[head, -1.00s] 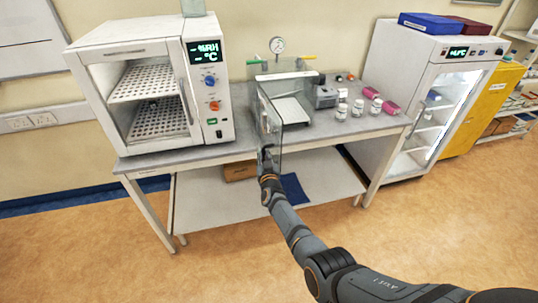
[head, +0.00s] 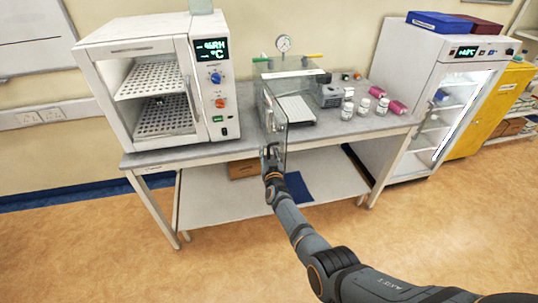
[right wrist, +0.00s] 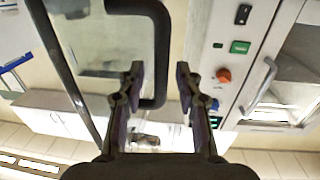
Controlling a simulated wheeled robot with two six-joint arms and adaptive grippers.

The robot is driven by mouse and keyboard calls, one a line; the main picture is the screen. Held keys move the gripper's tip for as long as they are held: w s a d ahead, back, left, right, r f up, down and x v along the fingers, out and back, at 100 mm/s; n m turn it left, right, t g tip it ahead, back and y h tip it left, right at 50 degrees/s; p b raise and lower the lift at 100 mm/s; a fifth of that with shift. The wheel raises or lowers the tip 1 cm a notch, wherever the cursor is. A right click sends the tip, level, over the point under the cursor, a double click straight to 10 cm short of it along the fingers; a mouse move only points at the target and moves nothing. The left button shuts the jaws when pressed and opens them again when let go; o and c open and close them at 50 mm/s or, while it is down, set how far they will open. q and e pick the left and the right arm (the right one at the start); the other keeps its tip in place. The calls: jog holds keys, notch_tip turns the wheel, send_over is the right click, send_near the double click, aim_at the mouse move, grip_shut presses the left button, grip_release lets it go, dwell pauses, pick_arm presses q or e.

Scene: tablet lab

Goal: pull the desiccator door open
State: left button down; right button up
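The desiccator (head: 290,78) is a clear box on the bench with a white perforated shelf inside. Its glass door (head: 274,122) stands swung out toward me from the left side, well open. My right gripper (head: 270,154) is at the door's lower outer part, by the dark handle. In the right wrist view, the dark curved handle (right wrist: 161,55) passes between the two fingertips of the gripper (right wrist: 160,78). The fingers are spread with a gap beside the handle, so they are not shut on it. My left gripper is not in view.
A glass-door cabinet (head: 440,110) stands further right. The floor in front is clear.

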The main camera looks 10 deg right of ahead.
jog(key=s, duration=0.7)
jog(key=shift+s+a, duration=0.25)
jog(key=shift+a, duration=0.2)
jog(key=s+d+f+n+g+y+b, duration=0.1)
jog(key=s+f+g, duration=0.2)
jog(key=s+f, duration=0.6)
jog(key=s+d+f+g+b, duration=0.1)
jog(key=s+f+g, duration=0.35)
jog(key=f, duration=0.95)
jog(key=s+d+f+n+g+y, duration=0.1)
jog(key=s+f, duration=0.8)
jog(key=f, duration=0.2)
jog(key=s+d+f+g, duration=0.2)
jog(key=s+f, duration=0.3)
jog(key=s, duration=0.6)
jog(key=s+d+f+g+b, duration=0.1)
jog(key=s+d+f+g, duration=0.2)
jog(key=s, duration=0.9)
jog(key=s+d+f+g+h+b, duration=0.1)
jog(key=s+d+f+g, duration=0.2)
jog(key=s+f, duration=0.4)
jog(key=s+d, duration=0.1)
jog(key=s, duration=0.4)
jog(key=shift+s+d+f, duration=0.15)
jog(key=shift+s+f, duration=0.1)
jog(key=shift+f, duration=0.15)
